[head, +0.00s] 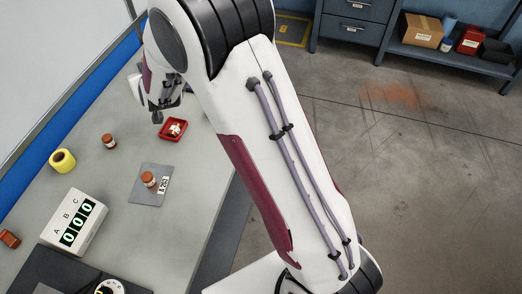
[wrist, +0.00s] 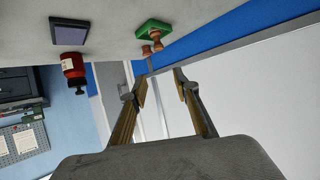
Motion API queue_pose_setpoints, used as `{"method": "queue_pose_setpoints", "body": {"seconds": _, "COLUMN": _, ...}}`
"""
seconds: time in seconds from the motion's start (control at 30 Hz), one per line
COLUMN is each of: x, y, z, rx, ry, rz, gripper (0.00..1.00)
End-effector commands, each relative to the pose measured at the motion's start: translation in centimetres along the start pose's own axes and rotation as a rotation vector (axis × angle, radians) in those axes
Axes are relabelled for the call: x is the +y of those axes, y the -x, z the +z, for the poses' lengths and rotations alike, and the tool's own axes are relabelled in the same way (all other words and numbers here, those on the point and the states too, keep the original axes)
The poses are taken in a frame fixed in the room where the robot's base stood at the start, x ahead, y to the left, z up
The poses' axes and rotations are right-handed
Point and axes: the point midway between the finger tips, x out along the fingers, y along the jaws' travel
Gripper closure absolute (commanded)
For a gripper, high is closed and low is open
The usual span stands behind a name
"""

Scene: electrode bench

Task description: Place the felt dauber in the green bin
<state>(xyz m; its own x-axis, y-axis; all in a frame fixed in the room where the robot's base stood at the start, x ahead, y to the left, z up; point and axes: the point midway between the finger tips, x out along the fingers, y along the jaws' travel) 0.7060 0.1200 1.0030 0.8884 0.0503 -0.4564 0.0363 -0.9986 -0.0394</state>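The green bin (wrist: 154,28) shows as a small shallow tray at the top of the wrist view; I cannot make it out in the head view. Two small tan-brown knobbed pieces (wrist: 151,48) show right at its edge; I cannot tell whether they are in it or beside it, or whether one is the felt dauber. My gripper (wrist: 160,86) is open, with nothing between its fingers in the wrist view. In the head view my gripper (head: 164,104) is above the bench's far end, beyond a red tray (head: 180,136) holding small pale pieces.
On the bench are a brown jar (head: 109,141), another jar (head: 149,180) on a grey plate (head: 150,198), a yellow roll (head: 62,161) and a counter box (head: 78,222). The wrist view shows a red bottle (wrist: 73,68) and a dark square tray (wrist: 70,32).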

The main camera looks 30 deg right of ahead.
Motion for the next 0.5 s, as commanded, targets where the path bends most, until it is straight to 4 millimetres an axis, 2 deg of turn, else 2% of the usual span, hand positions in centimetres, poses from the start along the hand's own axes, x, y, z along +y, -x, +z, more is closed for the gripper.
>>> {"method": "queue_pose_setpoints", "body": {"seconds": 0.03, "x": 0.2, "y": 1.1, "z": -0.8, "rx": -0.007, "ry": -0.004, "rz": -0.005, "gripper": 0.7}}
{"method": "queue_pose_setpoints", "body": {"seconds": 0.2, "x": 0.7, "y": 4.4, "z": -1.9, "rx": -0.054, "ry": -0.009, "rz": -0.025, "gripper": 0.7}}
{"method": "queue_pose_setpoints", "body": {"seconds": 0.5, "x": 1.8, "y": 10.7, "z": -3.0, "rx": -0.136, "ry": -0.012, "rz": -0.051, "gripper": 0.7}}
